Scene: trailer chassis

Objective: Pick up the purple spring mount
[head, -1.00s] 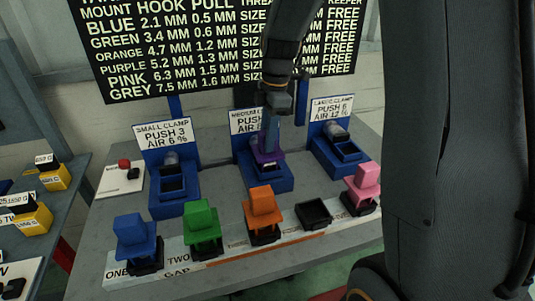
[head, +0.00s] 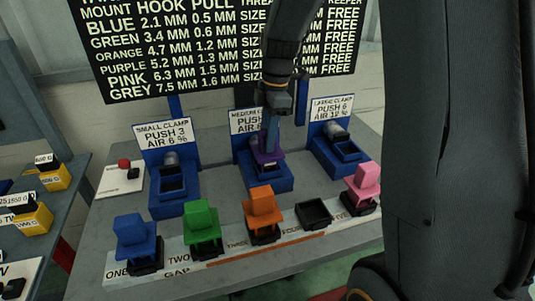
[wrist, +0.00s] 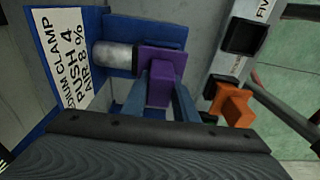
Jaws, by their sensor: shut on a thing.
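The purple spring mount (head: 267,157) sits in the blue medium clamp (head: 282,180) at the middle of the bench. It also shows in the wrist view (wrist: 160,88), with the clamp's grey cylinder (wrist: 115,56) beside its top plate. My gripper (head: 272,138) comes down on the mount from above. In the wrist view its blue fingers (wrist: 163,98) stand on both sides of the purple block, shut on it. The mount's underside is hidden inside the clamp.
Blue (head: 135,238), green (head: 202,222), orange (head: 263,208) and pink (head: 364,182) mounts stand in a front row, with an empty black holder (head: 314,213) between orange and pink. Small (head: 173,190) and large (head: 341,155) clamps flank the medium one. A dark board (head: 180,50) hangs behind.

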